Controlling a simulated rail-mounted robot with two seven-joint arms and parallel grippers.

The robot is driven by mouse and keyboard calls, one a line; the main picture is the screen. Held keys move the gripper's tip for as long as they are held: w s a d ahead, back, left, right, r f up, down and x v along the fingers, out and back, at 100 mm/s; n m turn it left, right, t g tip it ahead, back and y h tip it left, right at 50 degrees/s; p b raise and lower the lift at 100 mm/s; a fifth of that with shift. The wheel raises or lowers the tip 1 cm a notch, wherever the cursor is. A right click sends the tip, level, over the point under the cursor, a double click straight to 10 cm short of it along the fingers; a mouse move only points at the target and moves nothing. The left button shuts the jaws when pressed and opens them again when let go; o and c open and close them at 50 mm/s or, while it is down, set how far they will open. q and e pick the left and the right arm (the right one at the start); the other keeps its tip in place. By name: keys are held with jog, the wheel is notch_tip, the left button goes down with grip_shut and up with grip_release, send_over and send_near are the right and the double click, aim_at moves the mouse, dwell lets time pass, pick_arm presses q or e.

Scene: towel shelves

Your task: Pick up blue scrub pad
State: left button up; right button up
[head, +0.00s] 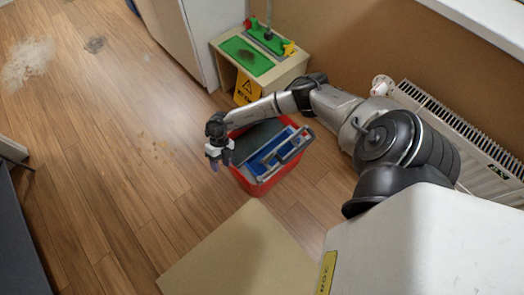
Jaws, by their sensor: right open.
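My right gripper (215,162) hangs at the left edge of a red bucket (263,188), with its fingertips pointing down. It is open, and I see nothing between its fingers. A blue item (262,161) shows inside the bucket, partly covered by a grey frame or handle. I cannot tell whether this blue item is the scrub pad. A dark grey flat piece (258,136) lies beside it at the back of the bucket. My left gripper is not in view.
A low wooden stand (288,74) with green mats stands behind the bucket, with a yellow sign (246,88) at its front. A white radiator (470,140) lines the right wall. A beige board or tabletop (235,255) is in front. The wooden floor at left is open, with stains (28,63).

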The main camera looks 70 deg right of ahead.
jog(key=s+d+f+g+h+b, duration=0.25)
jog(key=d+f+h+b, duration=0.2)
jog(key=d, duration=0.75)
jog(key=b, duration=0.3)
send_over(248, 166)
jog(key=w+d, duration=0.1)
jog(key=w, duration=0.1)
jog(key=shift+m+y, duration=0.3)
jog(key=shift+y, duration=0.05)
jog(key=f, duration=0.8)
jog(key=shift+s+d, duration=0.1)
jog(key=shift+s, duration=0.1)
jog(key=shift+s+f+b, duration=0.1)
jog(key=shift+f+b, duration=0.6)
jog(key=shift+f, duration=0.05)
jog(key=b+x, duration=0.1)
jog(key=x, duration=0.1)
jog(key=b+x, duration=0.1)
jog(key=shift+s+a+f, duration=0.1)
jog(key=shift+a+f, duration=0.15)
jog(key=shift+f, duration=0.05)
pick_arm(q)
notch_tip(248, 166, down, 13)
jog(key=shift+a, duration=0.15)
pick_arm(e)
grip_shut()
